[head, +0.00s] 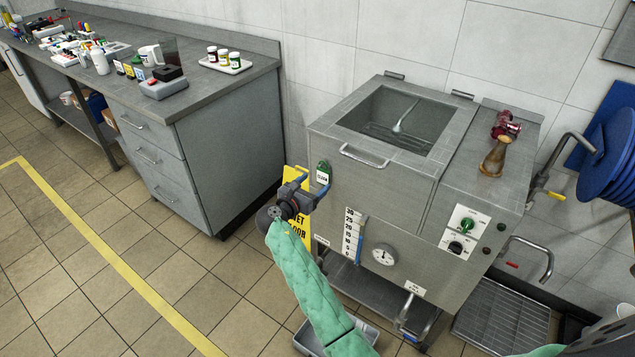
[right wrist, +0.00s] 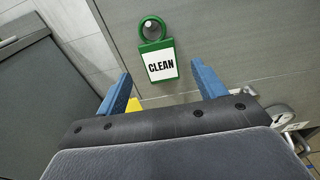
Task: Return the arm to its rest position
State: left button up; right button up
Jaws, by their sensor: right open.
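My right gripper (head: 311,182) is at the front left of the steel jacketed mixer (head: 385,215), its green-sleeved arm rising from the bottom of the head view. In the right wrist view the gripper (right wrist: 160,70) is open, with its two blue fingers wide apart and nothing held between them. A green-framed tag reading CLEAN (right wrist: 162,66) hangs from a round knob on the mixer's front, beyond and between the fingertips. The tag also shows in the head view (head: 323,170), close to the gripper. My left gripper is not in view.
A yellow floor sign (head: 296,182) stands behind the gripper. The mixer's front has a level scale (head: 352,235), a dial gauge (head: 384,255) and an outlet valve (head: 407,305). A grey tray (head: 305,340) lies below my arm. A cluttered workbench (head: 215,88) stands left; open tiled floor lies between.

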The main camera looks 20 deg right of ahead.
jog(key=s+a+m+g+y, duration=0.2)
jog(key=s+a+m+y, duration=0.35)
jog(key=s+m, duration=0.5)
jog(key=s+a+m+g+y, duration=0.1)
jog(key=s+a+m+y, duration=0.3)
jog(key=s+m+y, duration=0.65)
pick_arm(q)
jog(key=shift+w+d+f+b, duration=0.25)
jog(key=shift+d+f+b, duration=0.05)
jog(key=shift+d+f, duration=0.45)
pick_arm(e)
jog(key=s+f+g, duration=0.1)
jog(key=s+f, duration=0.3)
jog(key=s, duration=0.5)
jog(key=s+d+f+m+g, duration=0.1)
jog(key=s+f, duration=0.3)
jog(key=s, duration=0.6)
jog(key=s+f+m+g, duration=0.1)
jog(key=s+f+g, duration=0.2)
jog(key=s, duration=0.6)
jog(key=shift+s+d+f+h, duration=0.2)
jog(key=shift+f+h, duration=0.2)
jog(key=shift+f, duration=0.15)
